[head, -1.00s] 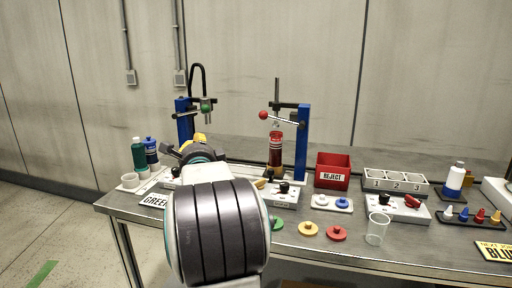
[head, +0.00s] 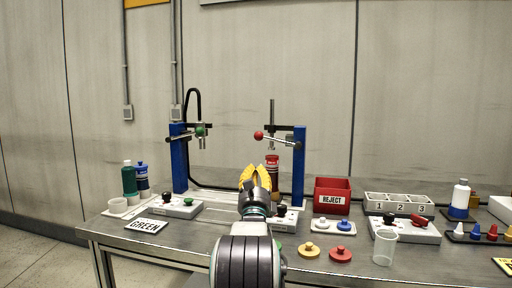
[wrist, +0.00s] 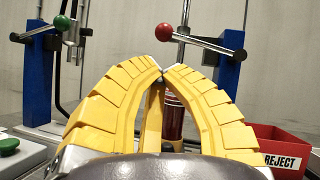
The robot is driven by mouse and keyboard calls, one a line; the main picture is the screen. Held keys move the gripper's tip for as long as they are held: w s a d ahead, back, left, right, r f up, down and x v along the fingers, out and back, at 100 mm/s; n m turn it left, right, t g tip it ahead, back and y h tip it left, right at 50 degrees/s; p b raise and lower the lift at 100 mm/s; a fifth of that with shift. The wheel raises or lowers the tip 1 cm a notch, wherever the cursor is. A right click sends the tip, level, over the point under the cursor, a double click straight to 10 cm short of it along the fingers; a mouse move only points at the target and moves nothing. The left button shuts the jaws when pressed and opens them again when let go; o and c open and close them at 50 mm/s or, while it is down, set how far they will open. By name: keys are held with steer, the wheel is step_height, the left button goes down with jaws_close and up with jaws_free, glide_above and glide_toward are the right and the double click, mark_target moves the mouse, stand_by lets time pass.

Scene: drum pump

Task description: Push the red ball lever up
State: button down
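The red ball lever (head: 259,135) sticks out to the left from the right blue post (head: 299,165). Its rod slopes slightly up from the post to the ball. In the wrist view the red ball (wrist: 164,32) is just above and beyond my fingertips, seemingly apart from them. My gripper (head: 255,166) has yellow fingers and points up below the ball; the fingertips (wrist: 162,68) meet, with nothing seen between them. A red bottle (head: 272,170) stands under the right pump, partly hidden behind my fingers in the wrist view.
A green ball lever (head: 200,131) is on the left blue post (head: 180,160). A red reject bin (head: 332,196) stands right of the pump. A clear cup (head: 384,247) and colored buttons are at the front. Space in front of the ball looks clear.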

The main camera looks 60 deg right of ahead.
mark_target(257, 136)
steer(key=shift+b+x, duration=0.65)
steer(key=shift+x, duration=5.2)
steer(key=shift+w+d, duration=0.1)
steer(key=shift+d, duration=0.05)
steer(key=r+p, duration=0.2)
steer(key=p, duration=0.1)
steer(key=shift+d, duration=0.25)
steer(key=shift+f, duration=0.15)
